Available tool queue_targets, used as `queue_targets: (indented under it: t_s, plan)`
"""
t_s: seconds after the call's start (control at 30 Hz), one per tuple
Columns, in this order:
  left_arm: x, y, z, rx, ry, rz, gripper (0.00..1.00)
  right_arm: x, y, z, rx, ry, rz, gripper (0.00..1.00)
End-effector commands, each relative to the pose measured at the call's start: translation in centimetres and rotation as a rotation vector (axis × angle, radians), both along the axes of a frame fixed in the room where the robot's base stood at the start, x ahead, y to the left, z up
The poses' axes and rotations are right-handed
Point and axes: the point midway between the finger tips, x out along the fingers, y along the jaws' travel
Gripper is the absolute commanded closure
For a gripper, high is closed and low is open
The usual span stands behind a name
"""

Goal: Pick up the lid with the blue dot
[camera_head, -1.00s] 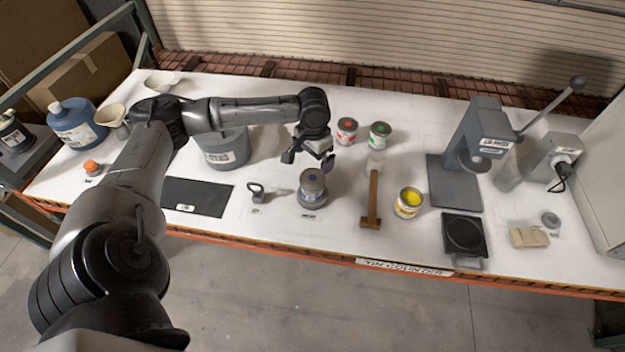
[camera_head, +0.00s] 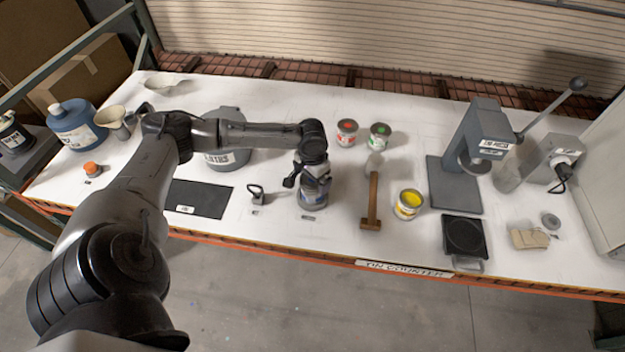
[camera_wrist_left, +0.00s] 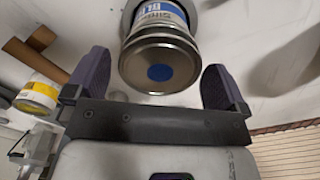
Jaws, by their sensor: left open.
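The lid with the blue dot (camera_wrist_left: 159,66) sits on top of a metal can with a blue label (camera_wrist_left: 158,14). In the left wrist view the lid lies between the two finger pads of my left gripper (camera_wrist_left: 157,90), which is open with a gap on each side. In the head view my left gripper (camera_head: 308,180) is over the can (camera_head: 314,193) and hides the lid and its dot. My right gripper is not in view.
Cans with a red dot (camera_head: 347,132) and a green dot (camera_head: 380,134) stand behind to the right. A wooden-handled mallet (camera_head: 372,200) and an open yellow can (camera_head: 408,204) are to the right. A dark mat (camera_head: 200,198) and a small black-handled tool (camera_head: 256,194) lie to the left.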

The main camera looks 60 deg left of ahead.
Motion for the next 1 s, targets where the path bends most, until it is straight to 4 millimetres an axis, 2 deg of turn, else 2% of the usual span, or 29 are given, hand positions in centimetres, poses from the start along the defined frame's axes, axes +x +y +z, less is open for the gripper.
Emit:
queue_targets:
  t_s: [0.17, 0.6, 0.87, 1.0]
  plan:
    - [0.0, 0.0, 0.0, 0.000, 0.000, 0.000, 0.00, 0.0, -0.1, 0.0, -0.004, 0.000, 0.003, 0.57]
    - [0.0, 0.0, 0.0, 0.001, 0.000, 0.000, 0.40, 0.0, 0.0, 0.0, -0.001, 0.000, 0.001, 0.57]
    - [0.0, 0.0, 0.2, 0.001, 0.000, 0.000, 0.40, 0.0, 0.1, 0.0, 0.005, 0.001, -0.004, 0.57]
    - [0.0, 0.1, 1.0, 0.002, 0.000, 0.001, 0.40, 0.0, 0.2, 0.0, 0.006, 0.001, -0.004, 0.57]
